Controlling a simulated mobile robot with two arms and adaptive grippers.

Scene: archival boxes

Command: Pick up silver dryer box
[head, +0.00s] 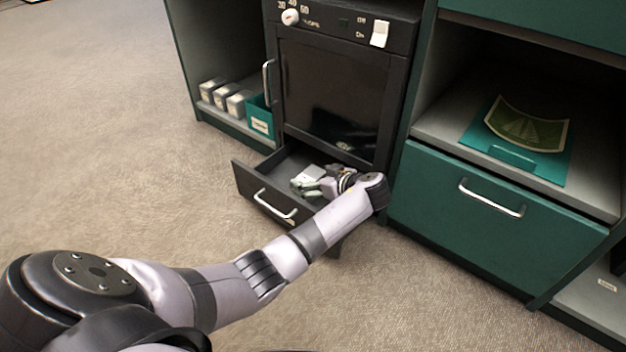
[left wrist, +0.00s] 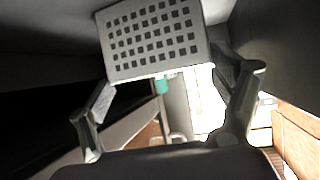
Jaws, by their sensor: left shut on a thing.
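The silver dryer box (head: 311,172) is a small pale box at the open drawer (head: 262,193) below the dark cabinet door. In the left wrist view the box (left wrist: 152,40) shows a light face with a grid of dark square holes. My left gripper (head: 322,185) reaches into the drawer area from the right side and is shut on the box. Its two fingers (left wrist: 165,82) show on either side of the box's lower part. I cannot tell whether the box touches the drawer floor. My right gripper is not in view.
The dark cabinet (head: 335,95) has a knob and a white switch above its door. To the left, a shelf holds several small boxes (head: 225,95) and a teal bin (head: 259,117). To the right, a green drawer (head: 490,215) is shut below a picture (head: 527,127) on a teal folder. Carpet lies open at left.

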